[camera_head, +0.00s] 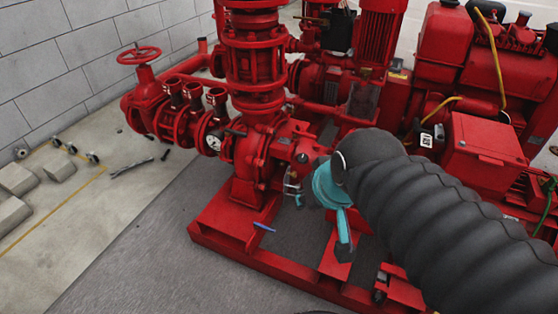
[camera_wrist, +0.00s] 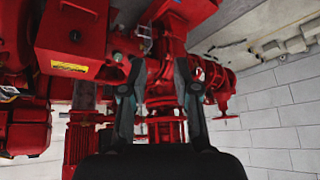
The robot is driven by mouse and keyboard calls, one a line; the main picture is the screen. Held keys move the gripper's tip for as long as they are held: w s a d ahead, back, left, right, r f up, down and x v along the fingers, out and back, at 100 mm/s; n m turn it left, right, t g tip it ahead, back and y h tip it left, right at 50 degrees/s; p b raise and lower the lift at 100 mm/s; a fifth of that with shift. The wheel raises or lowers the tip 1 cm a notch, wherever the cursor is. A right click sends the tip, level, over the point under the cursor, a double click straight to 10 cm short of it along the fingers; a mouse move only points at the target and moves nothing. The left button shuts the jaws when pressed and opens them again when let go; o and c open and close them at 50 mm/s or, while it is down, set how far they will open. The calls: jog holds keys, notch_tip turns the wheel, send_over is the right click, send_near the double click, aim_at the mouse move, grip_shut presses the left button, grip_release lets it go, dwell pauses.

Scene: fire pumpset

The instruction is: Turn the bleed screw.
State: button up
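My gripper (camera_wrist: 158,66) shows in the wrist view with its two fingers spread and a gap between them; nothing is held. In the head view, its teal part (camera_head: 331,186) is beside the red pump casing (camera_head: 258,157), and my arm hides part of the pumpset. Small metal fittings (camera_head: 292,187) sit low on the casing, just left of the gripper. Silver fittings (camera_wrist: 145,36) also show beyond the fingers in the wrist view. I cannot tell for certain which small part is the bleed screw.
The red base frame (camera_head: 268,262) runs below the pump, with a small blue piece (camera_head: 264,227) on it. A red handwheel (camera_head: 139,55) and a gauge (camera_head: 213,142) are at left. A red box (camera_head: 483,152) stands at right. Grey floor (camera_head: 150,262) is clear at front left.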

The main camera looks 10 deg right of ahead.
jog(key=w+a+f+m+t+b, duration=0.1)
jog(key=w+a+f+t, duration=0.2)
jog(key=w, duration=0.6)
jog(key=w+a+f+m+t+h+b, duration=0.1)
jog(key=w+a+f+b, duration=0.15)
jog(key=w+f, duration=0.45)
jog(key=w+a+f+m+t+b, duration=0.1)
jog(key=w+a+f+t, duration=0.2)
jog(key=w, duration=0.8)
jog(key=m+t+h+b, duration=0.1)
jog(key=h+b, duration=0.2)
jog(key=h, duration=0.7)
send_near(282, 165)
jog(key=x, duration=0.8)
jog(key=shift+w+d+b, duration=0.1)
jog(key=shift+w+b, duration=0.1)
jog(key=shift+b, duration=0.1)
grip_shut()
